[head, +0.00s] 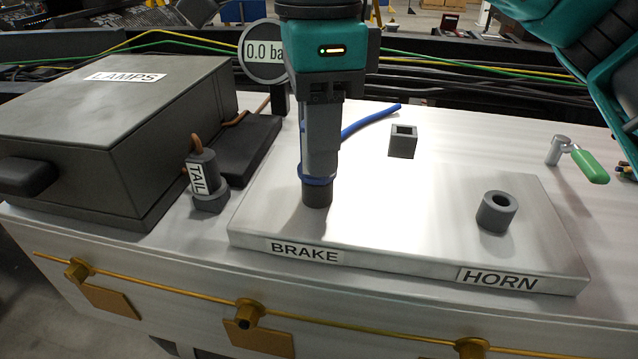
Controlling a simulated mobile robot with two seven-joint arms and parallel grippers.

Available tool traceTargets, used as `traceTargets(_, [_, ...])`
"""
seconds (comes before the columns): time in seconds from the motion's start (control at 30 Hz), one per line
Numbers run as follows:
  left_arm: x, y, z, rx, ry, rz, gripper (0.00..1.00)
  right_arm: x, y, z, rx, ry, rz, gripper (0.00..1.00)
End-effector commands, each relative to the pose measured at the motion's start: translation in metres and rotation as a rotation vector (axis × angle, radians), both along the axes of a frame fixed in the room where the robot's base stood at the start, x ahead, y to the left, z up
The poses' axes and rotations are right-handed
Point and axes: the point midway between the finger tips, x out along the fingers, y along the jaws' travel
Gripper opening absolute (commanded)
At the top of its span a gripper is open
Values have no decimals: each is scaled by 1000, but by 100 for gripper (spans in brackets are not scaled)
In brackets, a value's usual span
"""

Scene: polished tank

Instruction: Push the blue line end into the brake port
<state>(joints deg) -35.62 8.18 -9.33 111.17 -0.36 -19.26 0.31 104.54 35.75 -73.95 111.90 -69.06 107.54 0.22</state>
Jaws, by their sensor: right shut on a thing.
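The blue line (372,120) runs from behind my right gripper toward the back of the tank top. My right gripper (318,172) points down and is shut on the blue line end (317,181), of which a blue rim shows below the fingers. The brake port (317,196) is a dark upright cylinder on the raised plate, behind the BRAKE label. The line end is right over the port's top and appears to meet it; how deep it sits is hidden. My left gripper is not in view.
The HORN port (496,212) stands open at the right of the plate (400,225). A small square socket (403,142) and a green-handled valve (588,166) stand behind.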

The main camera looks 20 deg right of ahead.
Motion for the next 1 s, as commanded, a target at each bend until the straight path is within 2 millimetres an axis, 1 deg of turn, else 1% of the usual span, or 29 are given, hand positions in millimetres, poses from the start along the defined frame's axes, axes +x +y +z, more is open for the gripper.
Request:
traceTargets(0.07, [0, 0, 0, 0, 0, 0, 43, 0, 0, -2, -2, 3, 1, 0])
traceTargets(0.1, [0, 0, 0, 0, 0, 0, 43, 0, 0, -3, -2, 3, 1, 30])
traceTargets(0.4, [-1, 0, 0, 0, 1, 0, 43, 0, 0, -2, -2, 2, 1, 58])
traceTargets(0.57, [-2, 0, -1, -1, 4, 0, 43, 0, 0, -2, -1, 1, 1, 58])
traceTargets(0.8, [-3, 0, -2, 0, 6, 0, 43, 0, 0, -1, -1, 1, 1, 80])
traceTargets(0.97, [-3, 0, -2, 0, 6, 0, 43, 0, 0, -1, -1, 1, 1, 80])
traceTargets(1.0, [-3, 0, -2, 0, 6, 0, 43, 0, 0, -1, -1, 1, 1, 84])
